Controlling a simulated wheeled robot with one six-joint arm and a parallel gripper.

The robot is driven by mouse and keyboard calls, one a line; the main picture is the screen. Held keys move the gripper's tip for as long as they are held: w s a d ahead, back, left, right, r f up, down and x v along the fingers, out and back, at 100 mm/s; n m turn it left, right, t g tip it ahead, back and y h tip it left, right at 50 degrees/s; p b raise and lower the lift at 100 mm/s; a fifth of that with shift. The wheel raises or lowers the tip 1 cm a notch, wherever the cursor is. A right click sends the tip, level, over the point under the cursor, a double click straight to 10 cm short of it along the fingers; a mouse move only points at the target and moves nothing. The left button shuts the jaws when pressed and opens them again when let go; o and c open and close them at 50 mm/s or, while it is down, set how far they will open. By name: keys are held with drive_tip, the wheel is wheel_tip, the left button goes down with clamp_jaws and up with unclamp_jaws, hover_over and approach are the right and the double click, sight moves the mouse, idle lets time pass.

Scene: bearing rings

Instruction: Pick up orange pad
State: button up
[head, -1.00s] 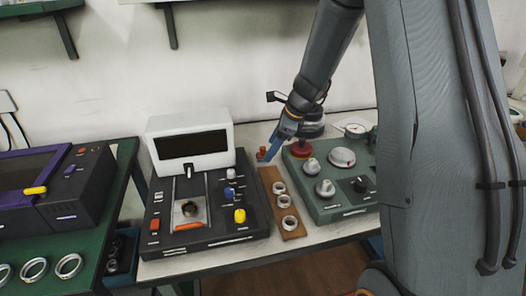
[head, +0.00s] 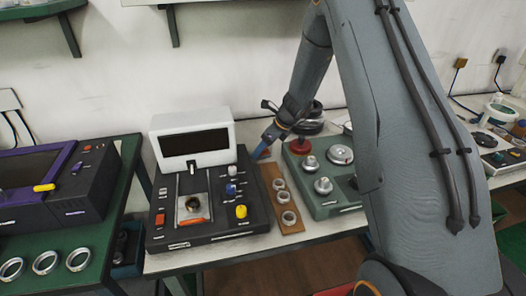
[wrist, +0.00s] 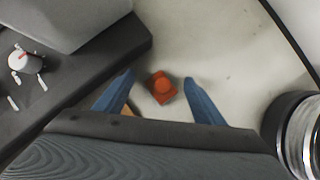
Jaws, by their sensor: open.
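The orange pad (wrist: 162,88) is a small squarish piece with a round knob on top. It sits on the pale bench top. In the wrist view my gripper (wrist: 160,101) is open, with one blue finger on each side of the pad and a gap on both sides. In the head view my gripper (head: 264,150) points down at the far side of the bench, between the dark machine and the green panel, and mostly hides the pad there.
The dark machine (head: 208,235) with a white screen housing stands close on the left. A wooden strip (head: 292,226) with rings lies in front. The green panel (head: 335,208) with metal knobs and a red-based part (head: 301,145) is on the right.

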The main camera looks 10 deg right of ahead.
drive_tip(key=shift+f, duration=0.15)
drive_tip(key=c, duration=1.2)
drive_tip(key=shift+c, duration=0.2)
wheel_tip(320, 180, up, 10)
drive_tip(key=shift+r+b, duration=0.1)
drive_tip(key=shift+b, duration=0.7)
